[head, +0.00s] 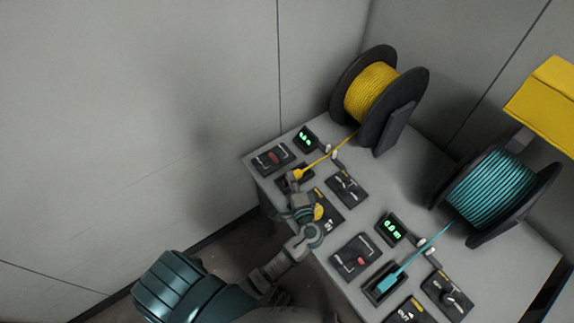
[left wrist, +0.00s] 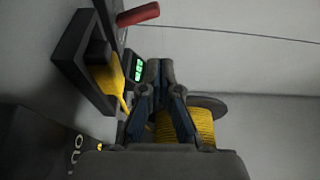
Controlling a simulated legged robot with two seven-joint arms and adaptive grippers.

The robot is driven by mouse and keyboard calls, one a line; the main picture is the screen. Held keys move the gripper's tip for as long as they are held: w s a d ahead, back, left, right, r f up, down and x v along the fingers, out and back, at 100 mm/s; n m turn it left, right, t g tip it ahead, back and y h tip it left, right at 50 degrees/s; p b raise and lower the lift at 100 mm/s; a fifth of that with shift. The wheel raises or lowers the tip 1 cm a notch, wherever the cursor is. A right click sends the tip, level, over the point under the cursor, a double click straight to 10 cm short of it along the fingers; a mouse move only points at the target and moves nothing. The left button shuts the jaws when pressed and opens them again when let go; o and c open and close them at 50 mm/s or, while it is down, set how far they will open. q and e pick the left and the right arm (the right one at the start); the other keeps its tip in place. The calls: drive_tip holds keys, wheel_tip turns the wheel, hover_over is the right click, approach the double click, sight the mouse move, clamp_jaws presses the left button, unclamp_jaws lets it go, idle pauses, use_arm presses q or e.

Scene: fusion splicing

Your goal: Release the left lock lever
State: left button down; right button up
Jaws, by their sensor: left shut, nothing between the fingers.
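The left lock lever has a red handle (head: 274,157) and sits on a dark panel at the far left end of the grey bench. The red handle (left wrist: 138,14) also shows at the top of the left wrist view. My left gripper (head: 297,192) is over the bench's left edge, next to the yellow plug (head: 297,174), and apart from the red handle. In the left wrist view its fingers (left wrist: 161,68) are together with nothing between them. The yellow plug (left wrist: 106,78) sits in a dark socket frame there. My right gripper is not in view.
A yellow cable spool (head: 371,92) and a teal cable spool (head: 492,191) stand at the back of the bench. A second red-handled lever panel (head: 352,257) and a teal plug (head: 387,284) are nearer. Green displays (head: 305,139) and a knob panel (head: 347,188) are close by.

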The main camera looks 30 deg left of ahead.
use_arm(q)
drive_tip(key=shift+v, duration=1.1)
